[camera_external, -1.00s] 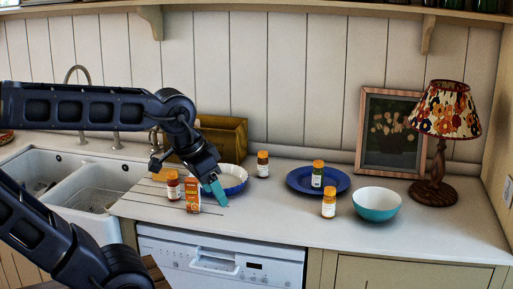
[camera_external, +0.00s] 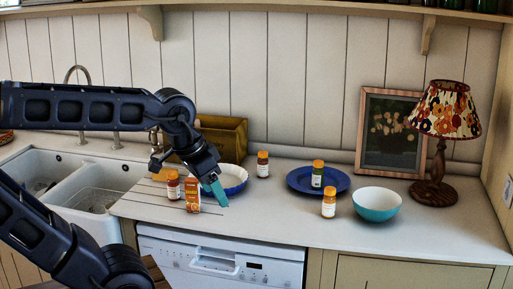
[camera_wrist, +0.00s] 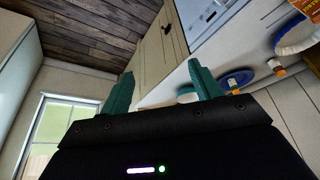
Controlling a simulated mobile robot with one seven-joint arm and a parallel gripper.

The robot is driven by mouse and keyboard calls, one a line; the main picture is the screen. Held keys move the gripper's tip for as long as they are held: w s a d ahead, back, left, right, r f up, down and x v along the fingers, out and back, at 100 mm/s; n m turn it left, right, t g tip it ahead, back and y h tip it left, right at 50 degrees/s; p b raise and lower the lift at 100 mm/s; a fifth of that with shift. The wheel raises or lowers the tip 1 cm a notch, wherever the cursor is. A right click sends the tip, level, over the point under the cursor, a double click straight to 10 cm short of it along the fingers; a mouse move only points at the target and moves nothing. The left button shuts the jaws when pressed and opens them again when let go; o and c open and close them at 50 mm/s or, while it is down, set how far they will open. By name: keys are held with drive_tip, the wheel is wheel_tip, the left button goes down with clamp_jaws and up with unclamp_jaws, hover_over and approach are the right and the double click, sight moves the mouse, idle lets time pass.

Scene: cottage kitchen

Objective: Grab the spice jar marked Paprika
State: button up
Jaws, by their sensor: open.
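Several spice jars with orange caps and pale labels stand on the counter. One jar (camera_external: 173,186) is at the left beside an orange carton, one jar (camera_external: 263,165) is near the back wall, one jar (camera_external: 317,176) with a green part is on the blue plate, and one jar (camera_external: 329,204) is in front of that plate. The label words are too small to read, so I cannot tell which is Paprika. My gripper (camera_external: 218,191) is open and empty, in front of the white bowl and right of the carton. Its teal fingers (camera_wrist: 162,84) show apart in the wrist view.
The orange carton (camera_external: 192,196) and white blue-rimmed bowl (camera_external: 235,181) are close to my gripper. The blue plate (camera_external: 342,181), teal bowl (camera_external: 377,205), lamp (camera_external: 436,160) and framed picture (camera_external: 392,133) are to the right. The front middle counter is clear. A sink (camera_external: 70,187) is left.

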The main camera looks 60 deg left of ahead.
drive_tip(key=w+a+r+n+g, duration=0.1)
drive_tip(key=w+a+r+n, duration=0.15)
drive_tip(key=w+a, duration=0.9)
drive_tip(key=n+g, duration=0.4)
drive_tip(key=n, duration=0.4)
hover_over(178, 183)
drive_tip(key=a, duration=0.2)
drive_tip(key=f, duration=1)
drive_tip(key=w+f, duration=0.1)
drive_tip(key=f, duration=0.4)
drive_tip(key=shift+d+f, duration=0.1)
drive_tip(key=shift+f, duration=0.15)
drive_tip(key=shift+s+f, duration=0.15)
drive_tip(key=shift+f, duration=5.2)
drive_tip(key=c, duration=1.1)
drive_tip(key=shift+a+r, duration=0.1)
drive_tip(key=shift+a, duration=0.1)
